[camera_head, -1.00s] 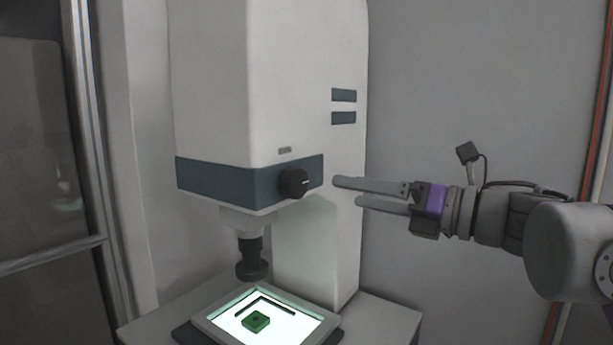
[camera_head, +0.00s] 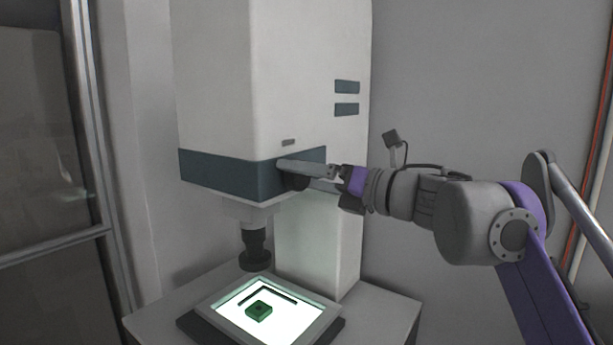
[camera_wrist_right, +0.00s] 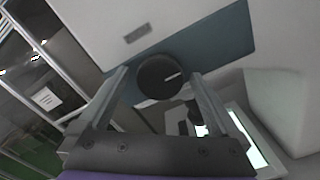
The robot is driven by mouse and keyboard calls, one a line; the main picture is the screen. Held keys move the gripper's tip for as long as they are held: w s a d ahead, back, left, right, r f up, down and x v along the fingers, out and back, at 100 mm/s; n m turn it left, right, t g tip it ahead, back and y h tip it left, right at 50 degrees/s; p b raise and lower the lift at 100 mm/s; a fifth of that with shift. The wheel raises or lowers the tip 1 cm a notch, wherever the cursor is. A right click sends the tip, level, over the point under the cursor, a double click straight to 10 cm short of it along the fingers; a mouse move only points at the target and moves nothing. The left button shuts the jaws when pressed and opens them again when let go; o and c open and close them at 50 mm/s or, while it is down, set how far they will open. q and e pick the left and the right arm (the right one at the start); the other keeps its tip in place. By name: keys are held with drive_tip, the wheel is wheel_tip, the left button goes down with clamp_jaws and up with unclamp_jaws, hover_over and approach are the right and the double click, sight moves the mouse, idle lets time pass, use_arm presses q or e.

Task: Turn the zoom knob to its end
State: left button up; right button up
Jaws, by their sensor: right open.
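The zoom knob (camera_wrist_right: 158,79) is a round black knob with a white line mark, on the dark teal band of the white microscope (camera_head: 290,70). In the right wrist view it sits between my two fingertips, with the line pointing right and slightly up. My right gripper (camera_head: 291,176) is open, its fingers on either side of the knob. Gaps seem to show beside the knob, and I cannot tell whether a finger touches it. In the head view the fingers hide most of the knob. My left gripper is not in view.
A glass-panelled door frame (camera_head: 90,130) stands at the left. Grey wall lies behind my right arm.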

drive_tip(key=c, duration=1.4)
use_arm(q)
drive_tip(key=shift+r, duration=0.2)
use_arm(e)
drive_tip(key=m+p, duration=0.3)
drive_tip(key=m, duration=1.2)
drive_tip(key=shift+m, duration=0.3)
drive_tip(key=m, duration=0.4)
drive_tip(key=shift+m, duration=0.3)
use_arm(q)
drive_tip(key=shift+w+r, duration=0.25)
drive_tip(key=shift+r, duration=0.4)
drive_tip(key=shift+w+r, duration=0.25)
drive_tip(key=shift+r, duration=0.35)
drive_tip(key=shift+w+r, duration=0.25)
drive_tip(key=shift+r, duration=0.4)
use_arm(e)
drive_tip(key=shift+m, duration=1.8)
